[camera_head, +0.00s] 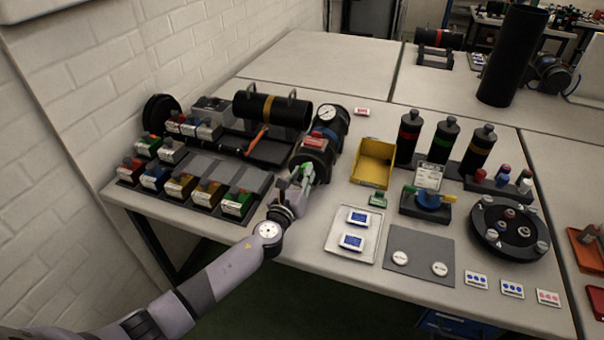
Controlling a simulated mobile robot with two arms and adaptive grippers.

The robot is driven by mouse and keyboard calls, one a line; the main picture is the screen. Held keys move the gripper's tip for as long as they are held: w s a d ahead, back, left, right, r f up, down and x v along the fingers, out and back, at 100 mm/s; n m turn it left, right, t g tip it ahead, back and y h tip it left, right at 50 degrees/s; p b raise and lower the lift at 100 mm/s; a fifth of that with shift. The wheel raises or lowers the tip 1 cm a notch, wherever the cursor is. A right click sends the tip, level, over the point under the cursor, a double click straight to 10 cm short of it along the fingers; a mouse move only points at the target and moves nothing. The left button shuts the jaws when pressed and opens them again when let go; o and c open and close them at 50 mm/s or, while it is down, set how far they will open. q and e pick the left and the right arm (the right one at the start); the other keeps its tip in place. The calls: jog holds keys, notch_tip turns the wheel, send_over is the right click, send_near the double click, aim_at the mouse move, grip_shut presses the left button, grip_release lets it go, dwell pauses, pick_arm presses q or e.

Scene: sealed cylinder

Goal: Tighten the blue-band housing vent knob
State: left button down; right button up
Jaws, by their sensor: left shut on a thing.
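My left gripper (304,178) reaches in from the lower left and is shut on a small green part (307,169) at the front of a dark housing (319,147). The gripper covers most of that part, so its shape and whether it is the vent knob cannot be told. The housing has a red patch on top and a bluish strip behind it. A round pressure gauge (327,112) faces up just behind the housing. My right gripper is not in view.
A black cylinder with a yellow band (268,109) lies in a cradle behind the gripper. A yellow bin (371,170) and a white tray (341,252) stand to the right. Several small coloured blocks (181,186) line the left. A grey mat (421,250) lies at the front.

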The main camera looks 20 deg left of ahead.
pick_arm(q)
jog(key=shift+f, duration=0.1)
jog(key=c, duration=1.4)
grip_release()
jog(key=s, duration=1.2)
jog(key=shift+a, duration=0.2)
